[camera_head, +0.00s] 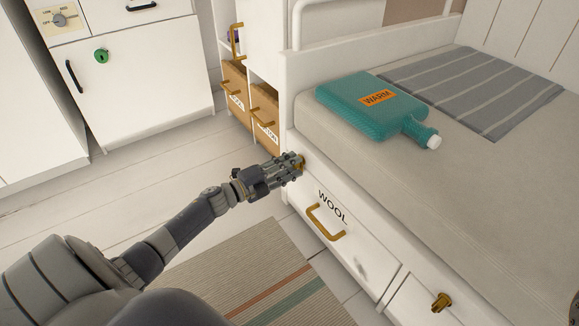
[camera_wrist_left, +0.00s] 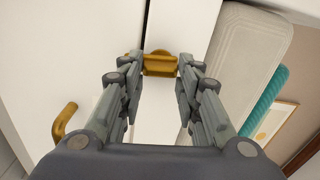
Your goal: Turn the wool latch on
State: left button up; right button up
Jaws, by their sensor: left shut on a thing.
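The wool latch (camera_wrist_left: 159,65) is a small brass piece at the upper corner of the white drawer front marked WOOL (camera_head: 332,205). In the head view my left gripper (camera_head: 300,163) covers most of it, and only a bit of brass shows at the fingertips. In the left wrist view my left gripper (camera_wrist_left: 163,70) has its two fingertips on either side of the latch, shut on it. The latch's exact turn is hard to tell. The drawer's brass handle (camera_head: 326,222) also shows in the left wrist view (camera_wrist_left: 64,122).
A second brass latch (camera_head: 441,302) sits on the neighbouring drawer front. A teal WARM bottle (camera_head: 350,105) and a striped grey cloth (camera_head: 480,88) lie on the bed above. A striped rug (camera_head: 245,275) covers the floor. A white cabinet (camera_head: 135,80) stands at the left.

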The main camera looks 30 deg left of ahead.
pick_arm(q)
jog(key=shift+m, duration=0.7)
jog(key=o, duration=1)
jog(key=shift+o, duration=0.2)
jog(key=v, duration=1.2)
jog(key=shift+f, duration=0.1)
